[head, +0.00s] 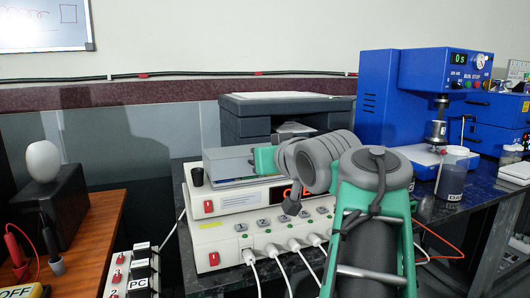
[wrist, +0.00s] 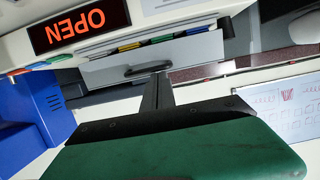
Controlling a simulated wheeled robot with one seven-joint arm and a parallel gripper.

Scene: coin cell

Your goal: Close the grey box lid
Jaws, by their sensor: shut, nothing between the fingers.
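A white instrument (head: 233,198) stands on a dark bench in the head view, with a light grey flat panel (head: 226,161) on its top, which I take for the grey box lid. In the wrist view a grey panel with a dark handle (wrist: 150,68) and coloured tabs along one edge lies beside a red display (wrist: 80,25) reading OPEN, upside down. My gripper (wrist: 159,82) is shut and empty, its dark fingers pointing at the panel near the handle; I cannot tell if they touch. In the head view my arm hides part of the display, and the green gripper body (head: 265,160) is beside the panel.
A dark grey case (head: 285,108) stands behind the instrument. White plugs and cables hang at the front. A wooden table (head: 85,225) is on the left.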

